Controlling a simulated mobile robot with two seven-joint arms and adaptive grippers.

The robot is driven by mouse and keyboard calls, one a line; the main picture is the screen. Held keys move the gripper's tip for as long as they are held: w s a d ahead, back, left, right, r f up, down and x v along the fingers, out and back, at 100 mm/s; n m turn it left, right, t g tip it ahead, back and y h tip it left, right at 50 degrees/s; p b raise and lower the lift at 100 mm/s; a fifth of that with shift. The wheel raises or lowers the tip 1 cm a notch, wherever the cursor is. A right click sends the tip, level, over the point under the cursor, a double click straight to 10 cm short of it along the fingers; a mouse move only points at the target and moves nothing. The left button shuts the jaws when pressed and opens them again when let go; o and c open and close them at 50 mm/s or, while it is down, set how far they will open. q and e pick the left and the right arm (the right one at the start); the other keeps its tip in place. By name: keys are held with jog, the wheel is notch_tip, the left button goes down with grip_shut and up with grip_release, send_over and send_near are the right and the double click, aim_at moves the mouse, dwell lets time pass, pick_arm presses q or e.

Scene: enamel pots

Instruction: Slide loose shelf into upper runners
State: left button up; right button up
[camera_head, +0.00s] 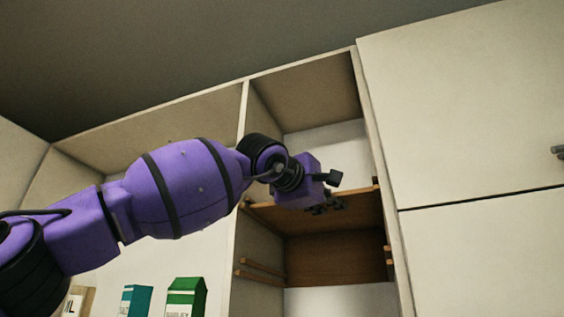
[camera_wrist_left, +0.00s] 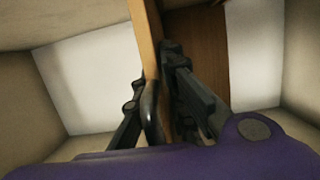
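The loose shelf (camera_head: 360,196) is a brown wooden board spanning the open right-hand cabinet compartment, seen from below. My left gripper (camera_head: 333,193) is at its front edge, with one finger above and one below. In the left wrist view the shelf's tan front edge (camera_wrist_left: 147,40) runs between the fingers of my left gripper (camera_wrist_left: 155,75), which appear closed on it. Lower runners show as wooden strips on the left wall (camera_head: 262,267) and the right wall (camera_head: 388,262). The upper runners are hard to make out behind the shelf and arm. My right gripper is out of view.
A darker brown panel (camera_head: 335,262) shows below the shelf; I cannot tell whether it belongs to it. A divider (camera_head: 241,130) borders the compartment at left, closed white doors (camera_head: 470,110) at right. Teal (camera_head: 136,300) and green (camera_head: 186,296) cartons stand lower left.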

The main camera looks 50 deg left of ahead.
pick_arm(q)
jog(key=o, duration=0.4)
jog(key=shift+s, duration=0.1)
jog(key=v, duration=1.2)
